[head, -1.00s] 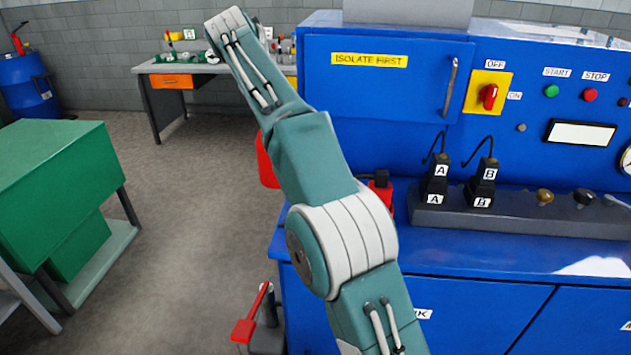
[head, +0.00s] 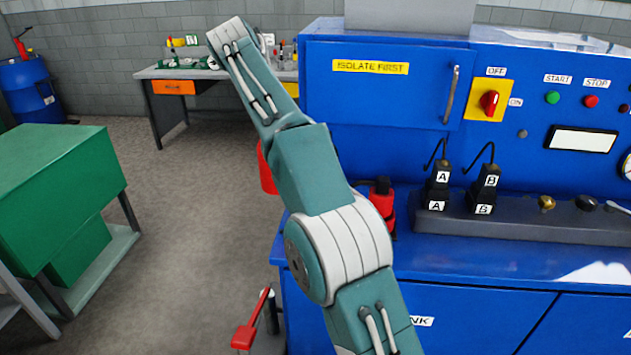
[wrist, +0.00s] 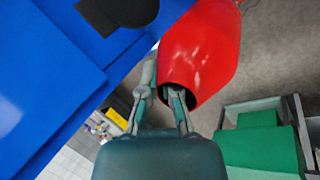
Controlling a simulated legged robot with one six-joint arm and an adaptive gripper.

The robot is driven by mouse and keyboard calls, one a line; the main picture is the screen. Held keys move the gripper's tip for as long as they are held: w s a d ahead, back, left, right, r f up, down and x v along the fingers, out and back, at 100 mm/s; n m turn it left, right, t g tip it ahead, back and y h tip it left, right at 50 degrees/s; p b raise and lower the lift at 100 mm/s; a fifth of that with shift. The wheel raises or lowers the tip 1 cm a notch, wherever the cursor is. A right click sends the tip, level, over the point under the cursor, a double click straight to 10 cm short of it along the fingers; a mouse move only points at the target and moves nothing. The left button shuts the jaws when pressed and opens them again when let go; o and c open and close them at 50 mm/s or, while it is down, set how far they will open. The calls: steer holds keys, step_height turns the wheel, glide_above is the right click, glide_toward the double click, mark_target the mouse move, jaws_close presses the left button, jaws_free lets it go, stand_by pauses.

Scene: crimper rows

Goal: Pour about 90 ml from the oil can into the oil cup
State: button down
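A red container (wrist: 203,45) with a dark opening is large and close in the wrist view. My gripper (wrist: 165,85) has one finger overlapping that opening and the other just to its left. I cannot tell whether the fingers touch or hold the container, or whether it is the oil can. In the head view, part of a red body (head: 266,170) shows left of my arm; my gripper is hidden there. A red item with a dark top (head: 381,203) stands on the blue bench, partly behind my arm. I cannot make out the oil cup for certain.
The blue machine (head: 385,105) and its bench (head: 450,262) fill the right side. Black tools marked A and B (head: 437,188) stand in a grey rack. A green cabinet (head: 50,185) is at left, a workbench (head: 205,73) behind. Grey floor between them is clear.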

steer(key=shift+s+d+f, duration=0.1)
steer(key=shift+s+f, duration=0.05)
steer(key=shift+f, duration=1)
steer(key=shift+s+f, duration=0.15)
steer(key=shift+f, duration=0.95)
steer(key=shift+d, duration=0.1)
